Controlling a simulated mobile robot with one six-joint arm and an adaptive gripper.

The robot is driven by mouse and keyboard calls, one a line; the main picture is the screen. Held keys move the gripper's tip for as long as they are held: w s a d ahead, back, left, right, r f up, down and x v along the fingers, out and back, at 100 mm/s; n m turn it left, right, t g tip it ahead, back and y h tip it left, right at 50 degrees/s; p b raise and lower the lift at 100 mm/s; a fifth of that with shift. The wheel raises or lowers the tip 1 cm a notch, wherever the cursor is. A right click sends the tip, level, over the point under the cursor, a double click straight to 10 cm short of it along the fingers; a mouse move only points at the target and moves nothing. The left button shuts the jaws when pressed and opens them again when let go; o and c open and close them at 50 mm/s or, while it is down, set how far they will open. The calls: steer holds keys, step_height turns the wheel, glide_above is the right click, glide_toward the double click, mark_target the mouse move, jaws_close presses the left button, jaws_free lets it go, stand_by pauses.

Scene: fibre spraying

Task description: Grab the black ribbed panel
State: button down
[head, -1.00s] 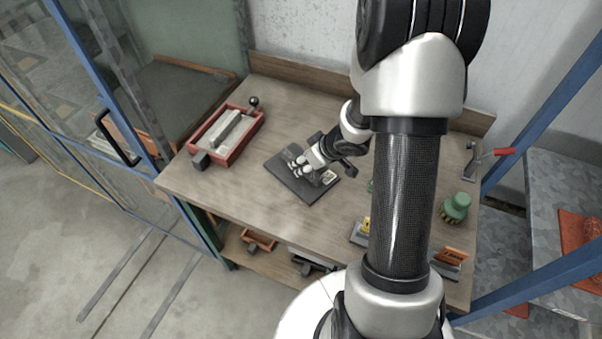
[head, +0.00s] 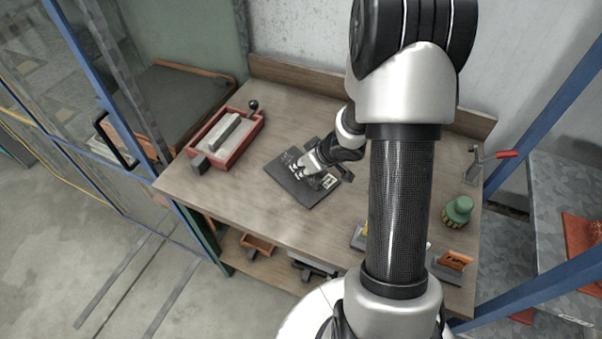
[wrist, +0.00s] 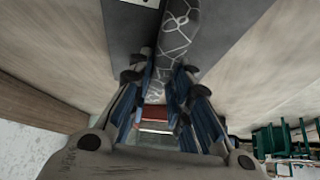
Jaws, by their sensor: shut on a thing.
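The black panel (head: 288,185) lies flat near the middle of the wooden bench. A rounded dark bar with pale web-like lines (wrist: 178,32) stands up along it in the wrist view, beside the panel's flat dark face (wrist: 122,38). My gripper (head: 304,168) is over the panel in the head view and covers part of it. In the wrist view my gripper (wrist: 160,78) has its fingers on both sides of the bar and is shut on it. No gap between panel and bench shows clearly. The ribs are not clearly visible.
A red-framed tray (head: 240,150) with a grey bar stands on the bench at left. A green-knobbed brush (head: 458,211), a red-handled tool (head: 492,158) and an orange-handled tool (head: 452,264) are at right. Bare bench (head: 290,110) lies behind the panel. Blue posts flank the bench.

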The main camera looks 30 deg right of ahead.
steer(key=shift+r, duration=0.2)
stand_by(0.6)
step_height(320, 180, up, 20)
steer(key=p, duration=1.5)
steer(key=shift+f, duration=0.15)
